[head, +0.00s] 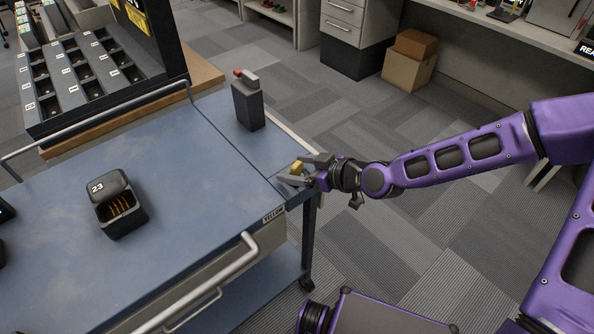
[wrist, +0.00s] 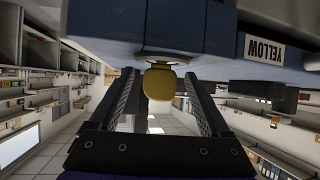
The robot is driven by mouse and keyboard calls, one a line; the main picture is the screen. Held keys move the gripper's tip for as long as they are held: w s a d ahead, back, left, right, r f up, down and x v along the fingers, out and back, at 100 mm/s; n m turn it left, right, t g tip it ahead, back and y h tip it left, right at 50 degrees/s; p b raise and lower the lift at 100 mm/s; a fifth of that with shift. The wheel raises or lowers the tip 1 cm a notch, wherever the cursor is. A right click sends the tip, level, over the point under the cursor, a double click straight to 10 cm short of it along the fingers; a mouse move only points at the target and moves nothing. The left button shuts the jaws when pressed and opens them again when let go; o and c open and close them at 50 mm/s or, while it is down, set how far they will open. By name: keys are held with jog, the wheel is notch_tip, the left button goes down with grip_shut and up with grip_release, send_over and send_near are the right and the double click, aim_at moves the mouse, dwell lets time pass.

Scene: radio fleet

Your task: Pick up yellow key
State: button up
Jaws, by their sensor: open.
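The yellow key (head: 297,167) is a small yellow piece at the right edge of the blue cart, by the corner near my gripper. In the wrist view the yellow key (wrist: 160,82) shows as a rounded yellow block just under the cart's blue edge, centred between the fingers. My gripper (head: 304,170) is open, with one finger on each side of the key. In the wrist view a gap shows between the key and each finger (wrist: 160,95).
The blue cart top (head: 180,180) carries a dark radio-like block with a red knob (head: 248,105) and an open box marked 23 (head: 118,206). A YELLOW label (head: 273,215) and a rail (head: 210,285) are on its front. A slotted charging rack (head: 90,80) stands behind.

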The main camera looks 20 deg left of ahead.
grip_shut()
dwell(0.4)
